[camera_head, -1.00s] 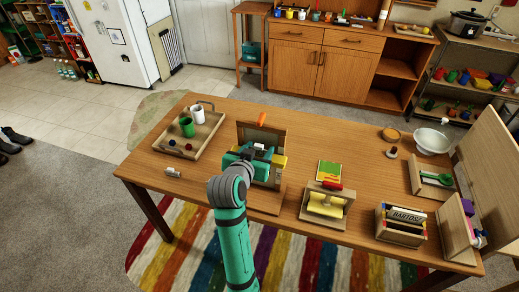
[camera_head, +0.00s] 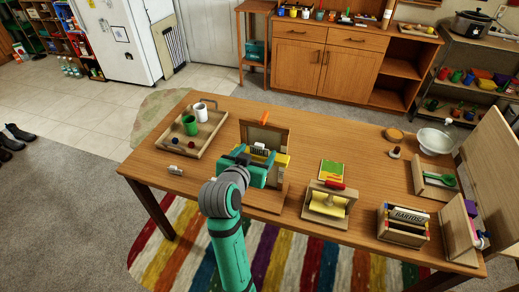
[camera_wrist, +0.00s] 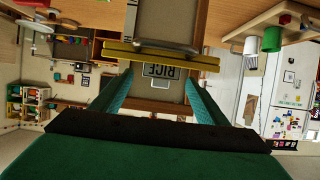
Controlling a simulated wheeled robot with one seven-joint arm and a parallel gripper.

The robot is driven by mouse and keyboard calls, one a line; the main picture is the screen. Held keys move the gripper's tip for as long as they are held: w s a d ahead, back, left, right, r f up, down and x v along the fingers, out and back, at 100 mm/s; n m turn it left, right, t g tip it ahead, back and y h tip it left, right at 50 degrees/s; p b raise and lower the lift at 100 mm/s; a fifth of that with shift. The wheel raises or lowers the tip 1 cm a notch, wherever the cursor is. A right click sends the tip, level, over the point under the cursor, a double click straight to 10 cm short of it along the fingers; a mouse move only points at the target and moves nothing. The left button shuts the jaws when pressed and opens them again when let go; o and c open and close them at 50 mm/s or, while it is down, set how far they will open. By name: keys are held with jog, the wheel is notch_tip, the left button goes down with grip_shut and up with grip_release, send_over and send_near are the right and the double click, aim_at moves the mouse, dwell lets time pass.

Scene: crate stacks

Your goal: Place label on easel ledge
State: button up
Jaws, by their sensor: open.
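The white label (camera_head: 262,151), lettered RICE, is in front of the wooden easel (camera_head: 267,133) on the table. In the wrist view the label (camera_wrist: 160,72) shows between my two teal fingers, with a gap on each side. It appears to rest at the easel's ledge, though I cannot see its lower edge clearly. A yellow bar (camera_wrist: 160,58) crosses by the label; its end (camera_head: 282,161) shows beside my gripper in the head view. My gripper (camera_head: 256,168) is open in front of the easel and hides part of its base.
A wooden tray (camera_head: 169,145) with green and white cups stands left of the easel. To the right are a wooden stand with a yellow roller (camera_head: 328,204), a BARTOSZ box (camera_head: 402,228) and a white bowl (camera_head: 434,141).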

jog(key=v, duration=0.8)
jog(key=s+f+n+t+y, duration=0.1)
jog(key=s+f+n+y, duration=0.1)
jog(key=s+f, duration=0.65)
jog(key=s+f+n+y, duration=0.2)
jog(key=s+f, duration=0.4)
jog(key=f, duration=0.5)
jog(key=s+d, duration=0.1)
jog(key=s, duration=1)
jog(key=s+d+t, duration=0.1)
jog(key=s+d, duration=0.1)
jog(key=s, duration=0.9)
jog(key=shift+s+d+t, duration=0.25)
jog(key=shift+s+t, duration=0.05)
jog(key=shift+s, duration=0.1)
